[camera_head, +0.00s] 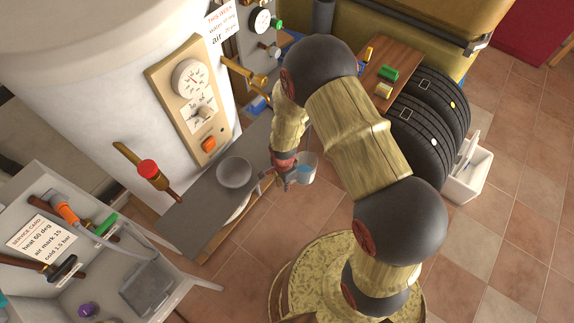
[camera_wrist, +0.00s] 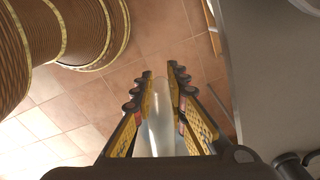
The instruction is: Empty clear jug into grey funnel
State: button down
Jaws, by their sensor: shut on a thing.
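My gripper (camera_head: 284,174) is shut on the clear jug (camera_head: 306,168), which holds some blue liquid. The jug looks roughly upright, beside the front edge of the dark shelf and above the floor. In the wrist view my gripper (camera_wrist: 160,90) has its yellow and black fingers on either side of a pale, see-through part of the jug (camera_wrist: 158,128). A round grey bowl-shaped thing (camera_head: 234,172), which looks like the grey funnel, sits on the shelf left of my gripper, apart from the jug. Its inside bottom is not clear.
The dark shelf (camera_head: 190,226) runs along the white boiler (camera_head: 110,90), with a gauge panel (camera_head: 188,100) and a red-knobbed valve (camera_head: 148,168) above. A white tray (camera_head: 125,240) with tools stands at lower left. Tyres (camera_head: 418,140) stand at right. Tiled floor (camera_head: 510,190) is open beyond.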

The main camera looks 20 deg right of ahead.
jog(key=s+a+f+m, duration=0.2)
jog(key=s+f+m, duration=0.1)
jog(key=f+m, duration=0.2)
notch_tip(320, 180, down, 3)
jog(key=shift+s+a+r, duration=0.15)
jog(key=shift+s+a, duration=0.05)
jog(key=shift+s, duration=0.2)
jog(key=shift+a, duration=0.1)
